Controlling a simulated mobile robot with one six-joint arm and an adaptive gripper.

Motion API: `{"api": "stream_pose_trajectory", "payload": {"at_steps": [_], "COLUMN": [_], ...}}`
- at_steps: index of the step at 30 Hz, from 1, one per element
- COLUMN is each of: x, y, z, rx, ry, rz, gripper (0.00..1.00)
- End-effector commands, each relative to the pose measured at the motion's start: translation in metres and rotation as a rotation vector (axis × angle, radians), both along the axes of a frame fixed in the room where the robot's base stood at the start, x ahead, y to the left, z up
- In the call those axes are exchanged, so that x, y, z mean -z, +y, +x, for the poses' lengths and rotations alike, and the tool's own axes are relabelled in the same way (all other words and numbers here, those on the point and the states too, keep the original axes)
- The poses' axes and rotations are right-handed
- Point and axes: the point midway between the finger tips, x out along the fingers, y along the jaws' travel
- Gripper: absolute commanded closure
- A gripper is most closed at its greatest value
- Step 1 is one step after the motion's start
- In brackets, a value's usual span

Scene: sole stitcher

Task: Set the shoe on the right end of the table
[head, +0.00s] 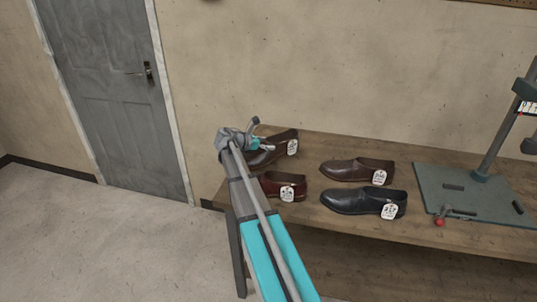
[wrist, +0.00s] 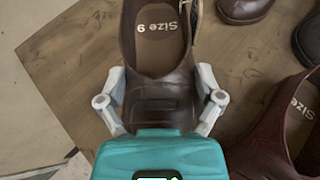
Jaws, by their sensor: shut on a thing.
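My gripper (head: 262,143) is at the back left of the wooden table (head: 318,145), shut on a dark brown shoe (head: 284,139). The arm hides part of the shoe. I cannot tell whether its sole touches the table.
A reddish-brown shoe (head: 289,181), a brown shoe (head: 352,169) and a black shoe (head: 352,202) stand close by, each tagged. On the table's right, a stitcher with a green-grey base plate (head: 440,181) and a red-knobbed lever (head: 440,222) takes up room. A grey door (head: 110,100) is at left.

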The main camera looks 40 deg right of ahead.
Motion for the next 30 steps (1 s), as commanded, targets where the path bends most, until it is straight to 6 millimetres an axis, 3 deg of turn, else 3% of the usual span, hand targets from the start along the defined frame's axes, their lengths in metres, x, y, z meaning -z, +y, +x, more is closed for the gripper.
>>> {"api": "stream_pose_trajectory", "payload": {"at_steps": [14,30], "x": [0.004,0.04], "y": [0.0,-0.001], "z": [0.003,0.009], "rx": [-0.001,-0.002], "ry": [0.001,0.0], "rz": [-0.001,-0.001], "gripper": [0.76,0.76]}}
